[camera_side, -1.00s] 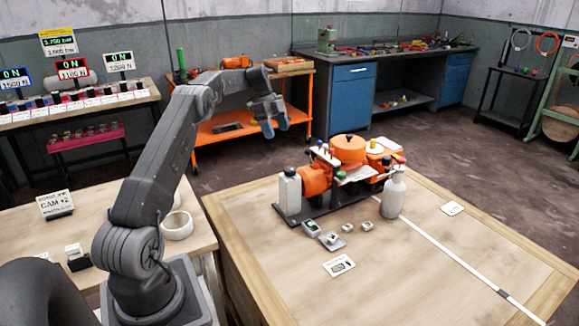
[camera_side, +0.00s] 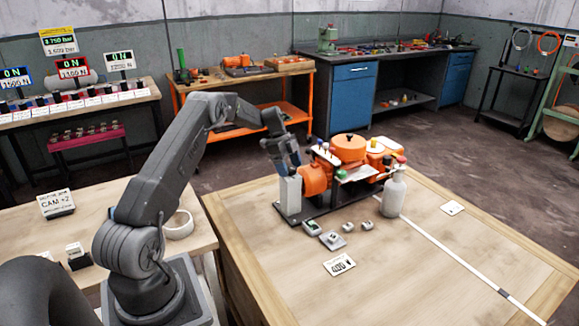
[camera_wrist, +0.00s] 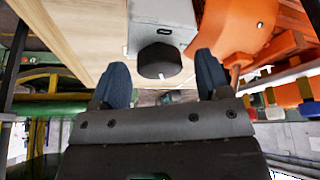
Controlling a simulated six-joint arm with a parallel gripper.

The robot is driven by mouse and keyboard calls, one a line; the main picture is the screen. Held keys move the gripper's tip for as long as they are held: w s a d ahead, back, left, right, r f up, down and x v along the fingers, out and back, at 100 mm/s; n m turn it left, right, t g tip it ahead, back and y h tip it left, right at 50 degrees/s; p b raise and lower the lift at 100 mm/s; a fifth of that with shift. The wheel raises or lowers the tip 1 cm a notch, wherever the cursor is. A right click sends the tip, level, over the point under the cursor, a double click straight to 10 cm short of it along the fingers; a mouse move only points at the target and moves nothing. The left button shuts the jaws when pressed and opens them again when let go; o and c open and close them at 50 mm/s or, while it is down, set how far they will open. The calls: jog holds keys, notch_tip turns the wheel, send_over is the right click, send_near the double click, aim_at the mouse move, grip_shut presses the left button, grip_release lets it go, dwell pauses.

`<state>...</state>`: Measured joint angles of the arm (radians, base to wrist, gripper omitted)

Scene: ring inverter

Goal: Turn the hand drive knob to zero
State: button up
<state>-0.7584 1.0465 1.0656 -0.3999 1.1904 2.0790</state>
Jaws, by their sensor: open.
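The hand drive knob looks to be the round black knob (camera_wrist: 160,62) with a small white mark, on a grey block (camera_wrist: 160,18) in the wrist view. In the side view the same pale block (camera_side: 291,200) stands upright at the left end of the orange machine (camera_side: 348,150). Its top and knob are hidden behind my gripper (camera_side: 287,165) there. My gripper is open, with its blue fingers pointing down over the block. In the wrist view one finger of my gripper (camera_wrist: 162,64) is on each side of the knob. I cannot tell whether they touch it.
A grey bottle (camera_side: 394,193) stands at the machine's right front. Small devices (camera_side: 333,240) and a white card (camera_side: 340,264) lie in front of it. Coloured levers (camera_side: 322,150) rise close to the right of my gripper. The front of the table (camera_side: 430,290) is mostly clear.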

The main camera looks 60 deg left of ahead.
jog(key=shift+c, duration=0.2)
jog(key=c, duration=0.9)
